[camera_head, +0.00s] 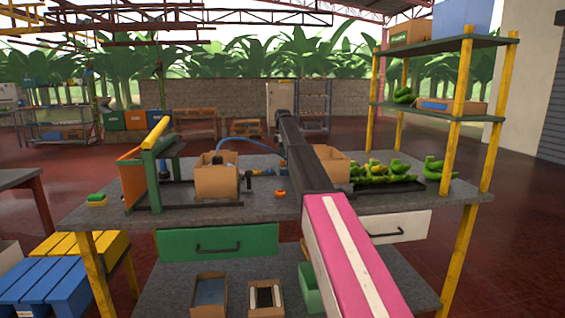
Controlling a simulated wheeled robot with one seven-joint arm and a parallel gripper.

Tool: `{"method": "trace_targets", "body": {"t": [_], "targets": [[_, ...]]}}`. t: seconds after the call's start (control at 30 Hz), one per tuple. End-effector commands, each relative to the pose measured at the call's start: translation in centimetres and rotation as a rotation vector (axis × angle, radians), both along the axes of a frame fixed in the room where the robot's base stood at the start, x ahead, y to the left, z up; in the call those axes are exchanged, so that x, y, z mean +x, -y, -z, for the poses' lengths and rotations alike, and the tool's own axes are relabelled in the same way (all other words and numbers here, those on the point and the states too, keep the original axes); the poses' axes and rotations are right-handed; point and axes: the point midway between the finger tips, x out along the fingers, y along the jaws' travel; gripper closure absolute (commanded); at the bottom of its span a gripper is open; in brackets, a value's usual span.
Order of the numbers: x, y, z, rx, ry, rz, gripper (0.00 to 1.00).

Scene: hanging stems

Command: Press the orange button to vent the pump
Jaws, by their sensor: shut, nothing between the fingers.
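A small orange button-like knob (280,193) sits on the grey workbench top (255,208), just left of my arm. The pump body cannot be made out clearly. My arm reaches forward over the bench, and its dark far end with my gripper (283,114) shows above the back of the bench. The gripper looks shut and empty, though its fingers are small and hard to separate. It appears apart from the orange knob.
An open cardboard box (217,181) stands left of the knob, beside a green and orange frame with a yellow roller (157,133). A black tray (390,189) of green bananas lies right of my arm. Yellow-posted shelves (461,95) rise at the right. Bench space around the knob looks clear.

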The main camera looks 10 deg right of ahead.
Motion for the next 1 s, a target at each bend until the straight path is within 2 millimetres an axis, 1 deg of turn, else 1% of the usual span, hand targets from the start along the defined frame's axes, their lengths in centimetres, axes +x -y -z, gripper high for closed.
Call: {"method": "trace_targets", "body": {"t": [0.67,1.0], "targets": [[0.0,0.0,0.06,0.0,0.0,0.0,1.0],[-0.01,0.0,0.61,0.0,0.0,0.0,1.0]]}}
